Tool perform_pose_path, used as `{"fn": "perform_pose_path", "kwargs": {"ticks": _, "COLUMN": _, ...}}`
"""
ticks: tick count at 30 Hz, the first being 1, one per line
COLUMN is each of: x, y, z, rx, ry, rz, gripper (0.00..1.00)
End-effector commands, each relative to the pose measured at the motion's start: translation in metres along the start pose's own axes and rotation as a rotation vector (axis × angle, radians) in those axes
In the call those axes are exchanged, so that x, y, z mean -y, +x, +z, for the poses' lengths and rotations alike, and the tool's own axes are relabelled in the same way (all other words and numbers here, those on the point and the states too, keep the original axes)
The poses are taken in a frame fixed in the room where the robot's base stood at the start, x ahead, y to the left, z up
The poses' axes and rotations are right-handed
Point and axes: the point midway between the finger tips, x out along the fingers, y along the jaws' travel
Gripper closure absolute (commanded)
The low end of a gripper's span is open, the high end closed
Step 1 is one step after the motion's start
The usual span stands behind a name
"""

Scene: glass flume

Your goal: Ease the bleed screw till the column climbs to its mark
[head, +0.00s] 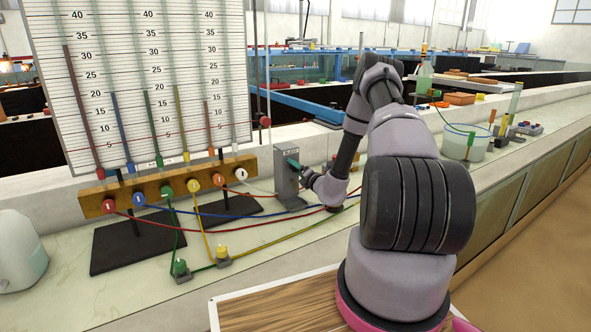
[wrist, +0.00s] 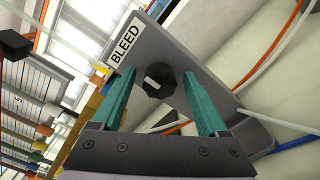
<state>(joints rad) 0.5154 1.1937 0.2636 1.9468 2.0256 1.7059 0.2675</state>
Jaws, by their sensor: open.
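The bleed screw (wrist: 159,80) is a black ridged knob with a white mark, on a grey plate labelled BLEED (wrist: 124,42) in the wrist view. My gripper (wrist: 158,74) is open, its teal fingers on either side of the knob with gaps visible. Whether they overlap it in depth I cannot tell. In the head view my gripper (head: 295,164) is at the grey bleed post (head: 285,180), and the knob is hidden. I cannot make out a target mark.
Red, blue, green and yellow tubes run over the bench. A clear bucket (head: 465,144) stands at right.

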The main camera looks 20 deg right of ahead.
Motion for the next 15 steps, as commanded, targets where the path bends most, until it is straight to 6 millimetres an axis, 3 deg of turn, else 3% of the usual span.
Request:
{"fn": "perform_pose_path", "kwargs": {"ticks": 10, "x": -0.0001, "y": 0.0056, "z": -0.0002, "rx": -0.001, "ry": 0.000, "rz": 0.000, "gripper": 0.23}}
{"fn": "perform_pose_path", "kwargs": {"ticks": 11, "x": -0.0001, "y": 0.0056, "z": -0.0002, "rx": -0.001, "ry": 0.000, "rz": 0.000, "gripper": 0.27}}
{"fn": "perform_pose_path", "kwargs": {"ticks": 15, "x": -0.0001, "y": 0.0055, "z": -0.0001, "rx": -0.001, "ry": 0.000, "rz": 0.000, "gripper": 0.81}}
